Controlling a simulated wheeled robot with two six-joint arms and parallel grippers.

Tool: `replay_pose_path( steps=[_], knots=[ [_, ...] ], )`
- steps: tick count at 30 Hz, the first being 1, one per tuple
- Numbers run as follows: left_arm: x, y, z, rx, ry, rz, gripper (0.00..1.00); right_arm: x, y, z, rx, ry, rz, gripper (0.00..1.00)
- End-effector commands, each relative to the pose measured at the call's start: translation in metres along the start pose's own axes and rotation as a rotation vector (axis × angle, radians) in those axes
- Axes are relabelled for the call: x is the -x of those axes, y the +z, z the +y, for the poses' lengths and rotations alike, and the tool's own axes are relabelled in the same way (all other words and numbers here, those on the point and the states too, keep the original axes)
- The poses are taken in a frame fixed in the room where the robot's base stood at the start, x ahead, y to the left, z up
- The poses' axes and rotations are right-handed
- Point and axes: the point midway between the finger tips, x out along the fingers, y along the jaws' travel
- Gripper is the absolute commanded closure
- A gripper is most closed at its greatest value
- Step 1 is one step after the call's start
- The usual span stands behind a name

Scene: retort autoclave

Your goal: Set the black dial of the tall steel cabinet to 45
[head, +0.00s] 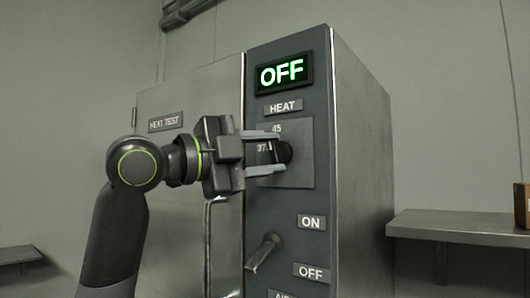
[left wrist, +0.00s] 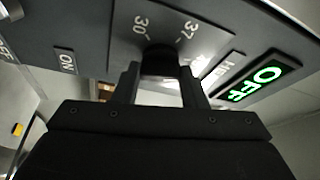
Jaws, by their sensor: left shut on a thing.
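The tall steel cabinet (head: 362,150) stands in the middle, with a dark control panel on its front. The black dial (head: 285,152) sits on a grey plate (head: 300,165) under the HEAT label. The marks 45 and 37 show beside it in the head view; 30 and 37 show in the left wrist view. My left gripper (head: 278,153) comes from the left and is shut on the dial, one finger above and one below. In the left wrist view the dial (left wrist: 160,60) is between the fingertips. Which mark the dial points to cannot be told. My right gripper is out of view.
A display (head: 283,73) above the dial reads OFF in green. Below the dial is a lever (head: 262,252) with ON and OFF labels. A cabinet door with a handle (head: 208,245) is on the left. A shelf (head: 455,225) is at the right.

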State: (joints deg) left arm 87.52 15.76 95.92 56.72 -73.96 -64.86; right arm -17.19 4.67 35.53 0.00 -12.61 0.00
Motion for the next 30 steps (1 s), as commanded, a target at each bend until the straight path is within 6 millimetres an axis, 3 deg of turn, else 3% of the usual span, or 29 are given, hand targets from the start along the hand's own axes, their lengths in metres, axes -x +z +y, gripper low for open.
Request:
replay_pose_path(
  steps=[15,16,20,30],
  knots=[
    [0.0000,0.0005,0.0011,-0.019,0.011,-0.001,0.85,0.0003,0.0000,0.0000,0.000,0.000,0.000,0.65],
    [0.0000,0.0006,0.0012,-0.019,0.011,-0.001,0.59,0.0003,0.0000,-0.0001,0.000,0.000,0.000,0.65],
    [0.0000,0.0004,0.0009,-0.019,0.010,-0.001,0.42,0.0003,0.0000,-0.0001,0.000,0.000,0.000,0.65],
    [-0.0001,0.0002,0.0003,-0.018,0.008,-0.001,0.40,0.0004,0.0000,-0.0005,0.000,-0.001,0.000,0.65]
  ],
)
